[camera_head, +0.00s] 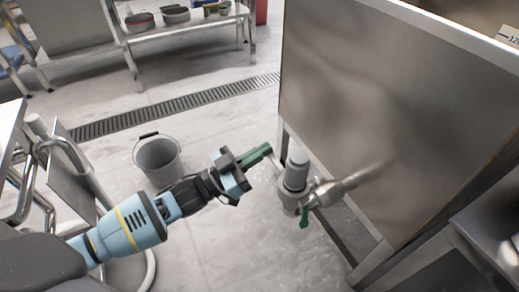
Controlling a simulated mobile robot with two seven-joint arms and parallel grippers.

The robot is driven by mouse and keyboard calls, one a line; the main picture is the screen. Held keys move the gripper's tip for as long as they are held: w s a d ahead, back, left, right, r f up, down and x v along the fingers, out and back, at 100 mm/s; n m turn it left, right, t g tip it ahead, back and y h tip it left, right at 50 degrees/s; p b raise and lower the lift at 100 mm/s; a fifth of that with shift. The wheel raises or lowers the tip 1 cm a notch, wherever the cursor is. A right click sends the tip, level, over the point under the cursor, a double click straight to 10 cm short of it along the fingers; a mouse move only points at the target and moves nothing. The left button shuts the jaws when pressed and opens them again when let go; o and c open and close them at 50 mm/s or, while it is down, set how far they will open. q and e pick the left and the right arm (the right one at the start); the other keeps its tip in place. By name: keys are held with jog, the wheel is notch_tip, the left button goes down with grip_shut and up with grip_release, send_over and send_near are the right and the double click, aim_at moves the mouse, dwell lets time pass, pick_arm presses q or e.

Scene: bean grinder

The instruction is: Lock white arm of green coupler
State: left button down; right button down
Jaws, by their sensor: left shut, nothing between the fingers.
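My left gripper (262,154) reaches in from the lower left, with its green fingers shut and nothing between them. Just right of its tips stands a grey pipe fitting with a rounded cylindrical top (296,171), joined to a metal pipe (350,181) from the steel panel. A small green piece (304,216) hangs at the fitting's underside. A thin pale bar (274,170) runs between the fingertips and the fitting; I cannot tell whether it is the coupler's white arm or whether the fingers touch it. My right gripper is not in view.
A large steel panel (390,110) on a metal frame fills the right side. A grey bucket (158,160) stands on the floor behind my left arm. A floor drain (180,105) crosses behind it. A metal bench (190,25) holds several containers. Open floor lies below the fitting.

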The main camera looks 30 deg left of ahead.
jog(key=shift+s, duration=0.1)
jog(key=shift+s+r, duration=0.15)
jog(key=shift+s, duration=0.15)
